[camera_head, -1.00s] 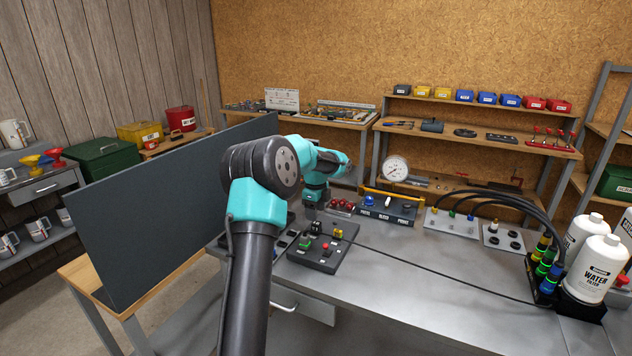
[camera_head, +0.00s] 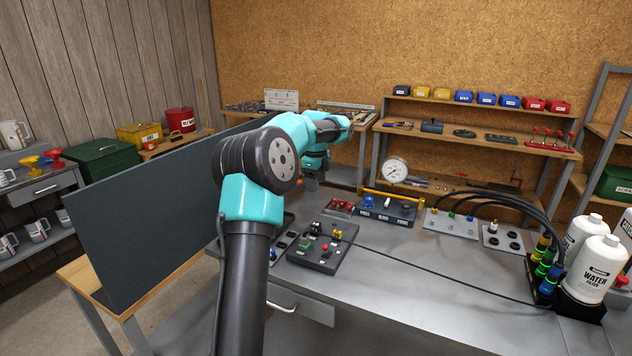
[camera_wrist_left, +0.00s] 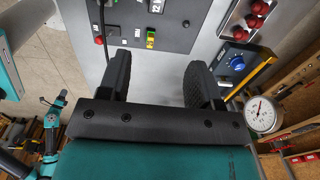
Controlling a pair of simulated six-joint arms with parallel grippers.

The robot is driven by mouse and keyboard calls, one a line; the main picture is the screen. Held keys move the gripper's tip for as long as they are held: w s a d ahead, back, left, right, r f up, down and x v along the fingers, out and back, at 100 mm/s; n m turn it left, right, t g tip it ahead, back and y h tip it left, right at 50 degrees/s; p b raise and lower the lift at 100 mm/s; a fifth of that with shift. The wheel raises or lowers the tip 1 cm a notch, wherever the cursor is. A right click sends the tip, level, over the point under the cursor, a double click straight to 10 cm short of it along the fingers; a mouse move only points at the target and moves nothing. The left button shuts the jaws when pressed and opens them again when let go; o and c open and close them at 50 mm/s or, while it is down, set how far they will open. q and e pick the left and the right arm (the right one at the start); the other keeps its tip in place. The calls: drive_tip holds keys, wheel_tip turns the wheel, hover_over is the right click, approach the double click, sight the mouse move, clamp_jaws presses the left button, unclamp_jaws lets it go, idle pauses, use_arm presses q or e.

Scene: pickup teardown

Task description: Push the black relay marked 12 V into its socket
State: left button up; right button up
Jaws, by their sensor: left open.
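A small black block with white marking (camera_head: 316,228) stands at the back left of the dark grey panel (camera_head: 318,262); it looks like the relay, but I cannot read 12 V on it. In the left wrist view a black block with white marking (camera_wrist_left: 157,5) is cut by the top edge. The socket cannot be made out. My left gripper (camera_head: 310,184) hangs above the bench behind the panel, apart from it. In the left wrist view my left gripper (camera_wrist_left: 157,78) is open, with nothing between its fingers. My right gripper is not seen.
The panel carries a green part (camera_head: 306,246), a red button (camera_head: 325,247) and a yellow part (camera_head: 338,234). Behind it are red knobs (camera_head: 338,207) and a blue-knobbed box (camera_head: 388,210). A black cable crosses the bench. The bench's front middle (camera_head: 400,310) is clear.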

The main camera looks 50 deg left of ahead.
sight(316, 223)
use_arm(q)
drive_tip(key=shift+g, duration=0.3)
wheel_tip(316, 223, down, 7)
drive_tip(key=shift+r, duration=0.15)
drive_tip(key=c, duration=0.6)
clamp_jaws()
drive_tip(key=shift+f, duration=3.3)
drive_tip(key=shift+f, duration=0.65)
drive_tip(key=shift+w+r, duration=0.1)
drive_tip(key=shift+r, duration=0.05)
drive_tip(key=shift+r, duration=3.4)
